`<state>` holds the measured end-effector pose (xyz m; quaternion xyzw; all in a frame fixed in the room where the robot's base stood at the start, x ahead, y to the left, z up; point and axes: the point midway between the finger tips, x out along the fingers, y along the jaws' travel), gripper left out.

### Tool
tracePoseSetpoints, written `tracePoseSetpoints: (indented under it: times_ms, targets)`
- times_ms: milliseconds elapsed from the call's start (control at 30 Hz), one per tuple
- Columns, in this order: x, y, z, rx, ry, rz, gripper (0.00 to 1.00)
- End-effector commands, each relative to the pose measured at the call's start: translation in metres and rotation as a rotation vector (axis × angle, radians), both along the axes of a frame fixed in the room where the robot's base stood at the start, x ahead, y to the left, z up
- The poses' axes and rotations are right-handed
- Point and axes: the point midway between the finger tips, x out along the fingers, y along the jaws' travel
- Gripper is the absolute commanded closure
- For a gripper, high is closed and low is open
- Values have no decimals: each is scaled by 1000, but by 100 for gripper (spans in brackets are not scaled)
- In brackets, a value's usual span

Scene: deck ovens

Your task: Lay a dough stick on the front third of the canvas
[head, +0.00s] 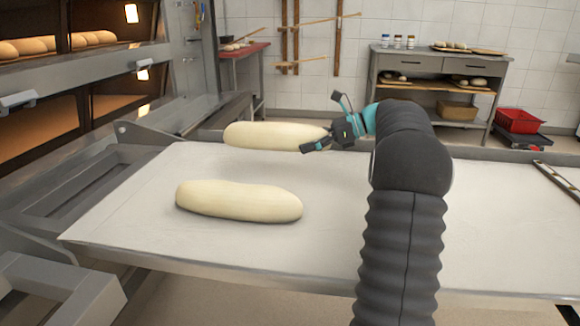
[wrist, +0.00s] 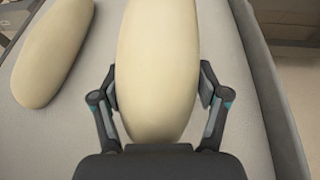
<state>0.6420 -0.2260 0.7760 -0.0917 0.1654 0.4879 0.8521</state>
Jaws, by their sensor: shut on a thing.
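One dough stick (head: 238,201) lies on the left part of the canvas (head: 340,220), nearer to me in the head view. It also shows at the upper left of the wrist view (wrist: 52,52). My gripper (head: 318,140) is shut on a second dough stick (head: 268,136), near the far edge of the canvas. In the wrist view the fingers (wrist: 158,95) press on both sides of this stick (wrist: 157,60), close to one end. The two sticks are apart. Whether the held stick touches the canvas, I cannot tell.
Deck ovens (head: 60,90) with loaves stand at the left. A metal frame (head: 60,285) flanks the canvas there. A grey shelf table (head: 440,85) and a red crate (head: 519,121) are at the back. The canvas right of my arm is mostly bare, with a slim tool (head: 560,180) at its edge.

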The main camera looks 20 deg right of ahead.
Motion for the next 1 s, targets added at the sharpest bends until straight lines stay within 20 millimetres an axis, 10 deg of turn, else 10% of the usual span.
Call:
tracePoseSetpoints:
  times_ms: [300, 1000]
  targets:
    - [35, 28, -27, 2, -1, 0, 73]
    - [37, 30, -68, 1, -1, -1, 73]
